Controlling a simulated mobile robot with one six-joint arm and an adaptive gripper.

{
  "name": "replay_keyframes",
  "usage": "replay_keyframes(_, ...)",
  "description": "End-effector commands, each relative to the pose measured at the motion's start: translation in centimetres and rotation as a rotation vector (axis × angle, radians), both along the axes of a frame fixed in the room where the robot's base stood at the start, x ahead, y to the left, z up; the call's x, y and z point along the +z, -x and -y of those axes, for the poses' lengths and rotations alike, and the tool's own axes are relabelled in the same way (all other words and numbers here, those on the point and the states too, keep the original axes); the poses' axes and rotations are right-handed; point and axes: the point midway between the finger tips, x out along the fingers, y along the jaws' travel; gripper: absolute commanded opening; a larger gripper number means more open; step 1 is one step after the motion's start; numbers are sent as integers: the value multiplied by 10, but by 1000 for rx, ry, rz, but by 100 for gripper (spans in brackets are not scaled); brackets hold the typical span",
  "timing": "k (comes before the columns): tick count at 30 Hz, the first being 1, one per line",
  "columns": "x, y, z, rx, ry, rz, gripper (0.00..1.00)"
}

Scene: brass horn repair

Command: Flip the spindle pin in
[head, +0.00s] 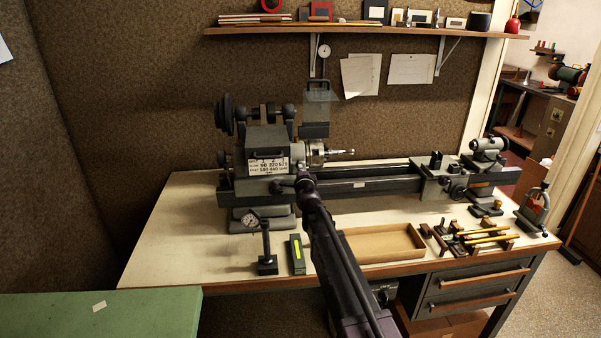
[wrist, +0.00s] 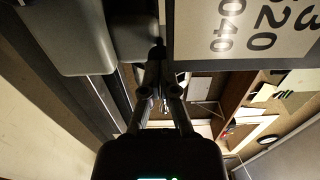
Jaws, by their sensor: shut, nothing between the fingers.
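The grey lathe headstock (head: 265,150) stands on the bench and carries a white speed plate (head: 267,163) on its front. The chuck (head: 317,151) is on its right side. My gripper (head: 304,180) is at the headstock's front, just below and right of the plate. In the wrist view my gripper's fingers (wrist: 159,52) are shut together with nothing between them, their tips close to the lower corner of the speed plate (wrist: 243,28). I cannot make out the spindle pin for certain; the fingers may hide it. Whether the tips touch the headstock I cannot tell.
The lathe bed (head: 370,184) runs right to the tailstock (head: 489,150). In front are a dial gauge stand (head: 266,243), a dark green box (head: 297,254), a shallow wooden tray (head: 385,243) and brass rods (head: 487,236). The bench's left front is clear.

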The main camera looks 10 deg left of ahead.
Motion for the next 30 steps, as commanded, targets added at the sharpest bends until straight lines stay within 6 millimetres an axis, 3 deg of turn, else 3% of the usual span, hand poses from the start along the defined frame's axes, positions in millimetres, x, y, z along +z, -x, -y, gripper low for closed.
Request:
replay_keyframes(4, 0, -12, -3, 0, 0, 0, 0)
replay_keyframes(17, 0, -12, -3, 0, 0, 0, 0)
replay_keyframes(30, 1, 16, 9, -2, 0, 1, 0)
